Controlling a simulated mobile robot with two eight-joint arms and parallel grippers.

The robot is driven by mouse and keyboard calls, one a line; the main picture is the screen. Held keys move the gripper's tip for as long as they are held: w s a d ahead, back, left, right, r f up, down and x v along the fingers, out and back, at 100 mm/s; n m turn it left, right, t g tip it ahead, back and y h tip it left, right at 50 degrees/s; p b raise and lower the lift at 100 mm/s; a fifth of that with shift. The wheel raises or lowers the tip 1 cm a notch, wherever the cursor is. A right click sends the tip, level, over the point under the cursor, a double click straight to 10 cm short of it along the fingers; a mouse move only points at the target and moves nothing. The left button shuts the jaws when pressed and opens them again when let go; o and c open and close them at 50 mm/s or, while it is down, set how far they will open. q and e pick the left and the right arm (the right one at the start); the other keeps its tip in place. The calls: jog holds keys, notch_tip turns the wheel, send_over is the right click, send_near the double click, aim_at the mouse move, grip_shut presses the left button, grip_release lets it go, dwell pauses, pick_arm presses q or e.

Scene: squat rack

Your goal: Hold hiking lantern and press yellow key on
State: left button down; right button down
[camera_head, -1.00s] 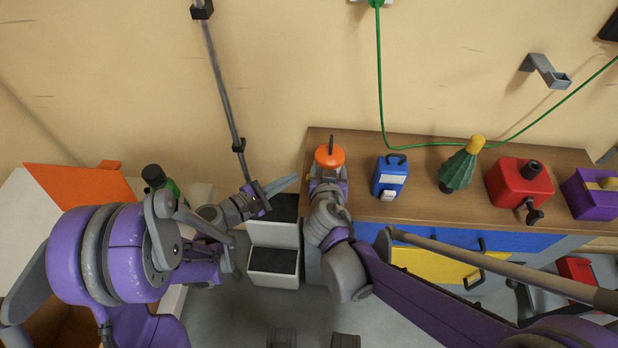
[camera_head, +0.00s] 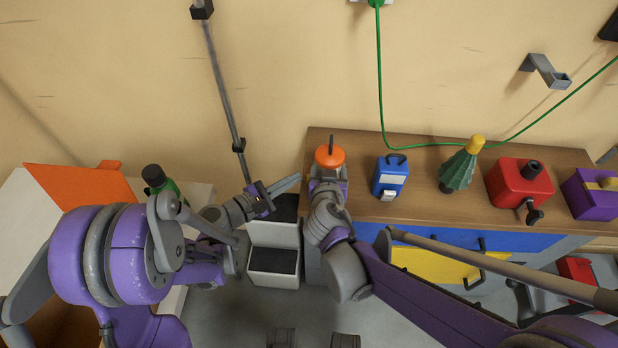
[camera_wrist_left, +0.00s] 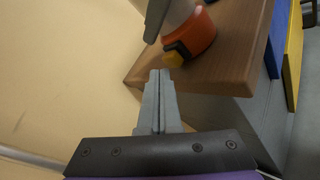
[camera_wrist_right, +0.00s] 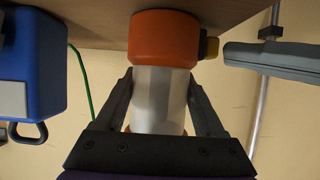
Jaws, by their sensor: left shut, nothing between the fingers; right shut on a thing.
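The hiking lantern has an orange cap in the head view (camera_head: 330,157). In the right wrist view the lantern (camera_wrist_right: 160,100) shows a pale cylinder and an orange base near the wooden top. My right gripper (camera_wrist_right: 160,80) is shut around the pale cylinder, one finger on each side. The yellow key (camera_wrist_left: 174,58) sits in a dark mount on the side of the orange base; it also shows in the right wrist view (camera_wrist_right: 212,46). My left gripper (camera_wrist_left: 160,75) is shut and empty. Its fingertips point toward the key with a small gap, in both wrist views.
A wooden-topped cabinet (camera_head: 440,215) carries a blue lantern-like box (camera_head: 390,178), a green tree figure (camera_head: 458,170), a red canister (camera_head: 520,183) and a purple box (camera_head: 592,192). A green cable (camera_head: 379,80) hangs on the wall. A grey pole (camera_head: 220,90) stands behind my left gripper.

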pick_arm(q)
jog(key=shift+d, duration=0.5)
dwell(0.3)
jog(key=shift+a, duration=1)
jog(key=a, duration=0.6)
pick_arm(e)
grip_release()
